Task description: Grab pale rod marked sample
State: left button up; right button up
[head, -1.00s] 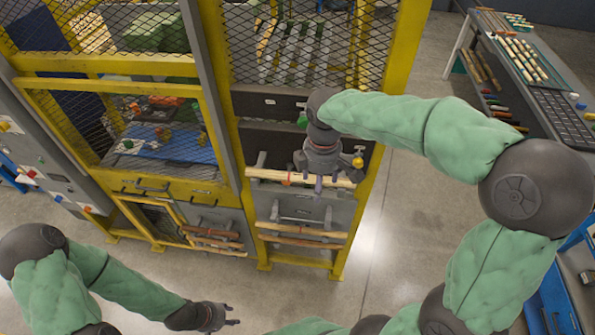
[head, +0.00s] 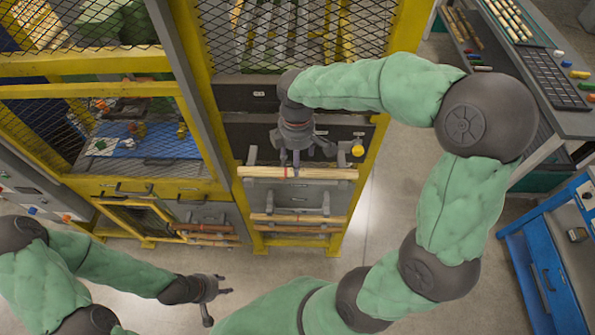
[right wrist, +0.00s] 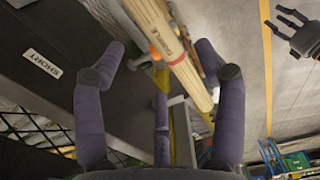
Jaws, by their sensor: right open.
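In the right wrist view the rod (right wrist: 186,72) runs diagonally, lettering and band facing me. My right gripper (head: 296,165) is open at the rod, close to the band; its fingers (right wrist: 160,85) are spread, and I cannot tell whether they touch it. My left gripper (head: 217,292) is low at the left, away from the rod, fingers apart and empty. It also shows in the right wrist view (right wrist: 292,28).
Two more rods (head: 272,217) sit on lower brackets beneath. Brown rods (head: 205,227) hang on the cabinet to the left. A SHORT label (right wrist: 42,64) marks the dark panel.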

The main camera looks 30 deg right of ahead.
jog(key=shift+w+f, duration=0.3)
jog(key=shift+f, duration=0.3)
jog(key=f, duration=0.4)
jog(key=shift+s+d, duration=0.15)
jog(key=shift+s, duration=0.1)
jog(key=shift+w+f, duration=0.15)
jog(key=shift+f, duration=0.25)
jog(key=c, duration=1.4)
